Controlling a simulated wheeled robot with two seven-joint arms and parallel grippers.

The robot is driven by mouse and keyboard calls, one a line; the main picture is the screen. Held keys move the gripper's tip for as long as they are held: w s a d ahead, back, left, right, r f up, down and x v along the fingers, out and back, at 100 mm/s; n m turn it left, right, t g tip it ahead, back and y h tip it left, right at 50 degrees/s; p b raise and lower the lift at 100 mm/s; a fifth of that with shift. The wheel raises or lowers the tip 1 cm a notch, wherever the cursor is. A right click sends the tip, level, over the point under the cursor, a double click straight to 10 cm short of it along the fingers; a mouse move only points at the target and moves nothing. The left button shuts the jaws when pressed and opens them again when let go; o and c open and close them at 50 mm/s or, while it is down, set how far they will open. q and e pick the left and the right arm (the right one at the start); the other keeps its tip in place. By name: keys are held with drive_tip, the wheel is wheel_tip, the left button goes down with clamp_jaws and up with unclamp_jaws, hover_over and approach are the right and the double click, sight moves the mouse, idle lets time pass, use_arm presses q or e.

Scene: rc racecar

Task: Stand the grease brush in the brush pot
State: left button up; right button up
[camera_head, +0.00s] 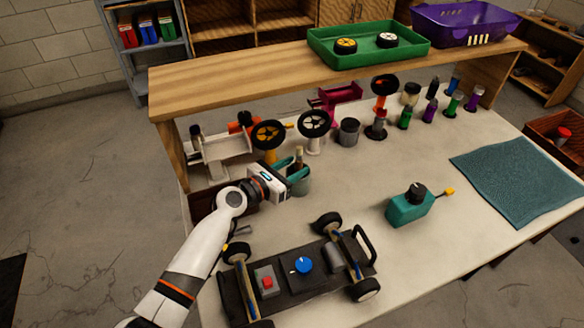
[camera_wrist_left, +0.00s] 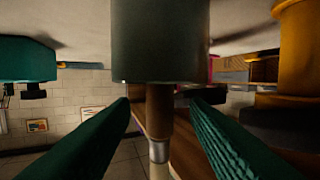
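The grease brush (camera_head: 299,156) stands upright in the dark green brush pot (camera_head: 302,186), just beyond my left gripper. In the left wrist view, which is upside down, the pot (camera_wrist_left: 160,40) is at the top and the brush (camera_wrist_left: 159,118), with a brown part and a silver band, sticks out of its mouth. My left gripper (camera_head: 293,168) is at the pot. Its two green fingers (camera_wrist_left: 160,102) are spread on either side of the brush, with visible gaps. The brush's lower end is hidden inside the pot. My right gripper is not in view.
Wheels on stands (camera_head: 314,124) and a grey cup (camera_head: 349,132) are behind the pot. The car chassis (camera_head: 318,268) lies in front. A wooden shelf (camera_head: 250,82) overhangs the back.

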use_arm(q)
drive_tip(key=shift+a, duration=0.1)
drive_tip(key=p+v, duration=0.1)
drive_tip(key=v, duration=1.1)
drive_tip(key=shift+f, duration=0.15)
idle(0.6)
